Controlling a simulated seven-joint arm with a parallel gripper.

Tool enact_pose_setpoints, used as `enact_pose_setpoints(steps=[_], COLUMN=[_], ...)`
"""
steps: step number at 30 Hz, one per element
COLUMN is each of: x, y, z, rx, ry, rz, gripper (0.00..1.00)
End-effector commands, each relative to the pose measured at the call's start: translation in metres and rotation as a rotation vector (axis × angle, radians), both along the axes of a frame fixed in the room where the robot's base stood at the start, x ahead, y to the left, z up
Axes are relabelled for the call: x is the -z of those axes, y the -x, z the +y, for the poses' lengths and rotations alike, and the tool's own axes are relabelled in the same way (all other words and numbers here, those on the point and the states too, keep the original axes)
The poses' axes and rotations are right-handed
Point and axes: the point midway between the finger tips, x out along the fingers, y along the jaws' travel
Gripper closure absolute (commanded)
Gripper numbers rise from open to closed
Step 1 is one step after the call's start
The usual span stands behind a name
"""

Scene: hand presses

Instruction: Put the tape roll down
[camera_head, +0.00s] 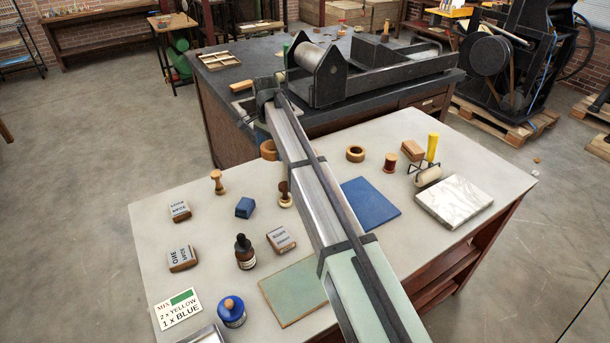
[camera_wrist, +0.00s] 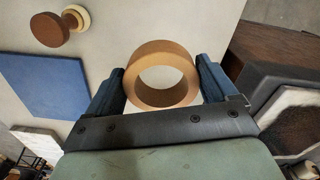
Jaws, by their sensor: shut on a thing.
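The tan tape roll (camera_wrist: 160,97) is a thick ring held between the two blue fingers of my gripper (camera_wrist: 161,70), one finger against each side. In the head view the held roll (camera_head: 268,150) shows just left of my arm, near the table's far edge, partly hidden. The pale table (camera_head: 300,140) lies below it. I cannot tell whether the roll touches the table top. My gripper is mostly hidden behind my arm in the head view.
A dark-handled stamp (camera_head: 285,194) and a blue sheet (camera_head: 370,203) are nearby. A dark press bench (camera_head: 220,90) lies beyond the far edge. Some bare table surrounds the roll.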

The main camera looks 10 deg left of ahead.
Motion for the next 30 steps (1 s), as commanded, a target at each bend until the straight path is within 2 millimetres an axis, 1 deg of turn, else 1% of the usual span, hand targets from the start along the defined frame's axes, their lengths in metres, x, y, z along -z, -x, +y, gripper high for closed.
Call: enact_pose_setpoints(steps=[2, 5, 7, 9, 13, 15, 17, 18, 20, 21, 24, 27, 30], x=[-0.004, -0.008, -0.012, -0.015, -0.02, -0.022, -0.023, -0.024, -0.024, -0.023, -0.022, -0.019, -0.015], y=[-0.01, -0.026, -0.036, -0.041, -0.036, -0.029, -0.02, -0.013, 0.0, 0.011, 0.037, 0.06, 0.076], z=[-0.016, -0.046, -0.072, -0.103, -0.161, -0.19, -0.213, -0.228, -0.247, -0.259, -0.275, -0.282, -0.286], rx=[0.022, 0.06, 0.093, 0.127, 0.187, 0.217, 0.239, 0.252, 0.262, 0.263, 0.244, 0.203, 0.152], ry=[0.0, -0.003, -0.005, -0.008, -0.014, -0.016, -0.017, -0.018, -0.017, -0.017, -0.016, -0.012, -0.007], rz=[-0.001, -0.005, -0.009, -0.014, -0.025, -0.031, -0.034, -0.035, -0.036, -0.036, -0.034, -0.028, -0.016], gripper=[0.44, 0.44, 0.44, 0.44, 0.44, 0.44, 0.44, 0.44, 0.44, 0.44, 0.44, 0.44, 0.44])
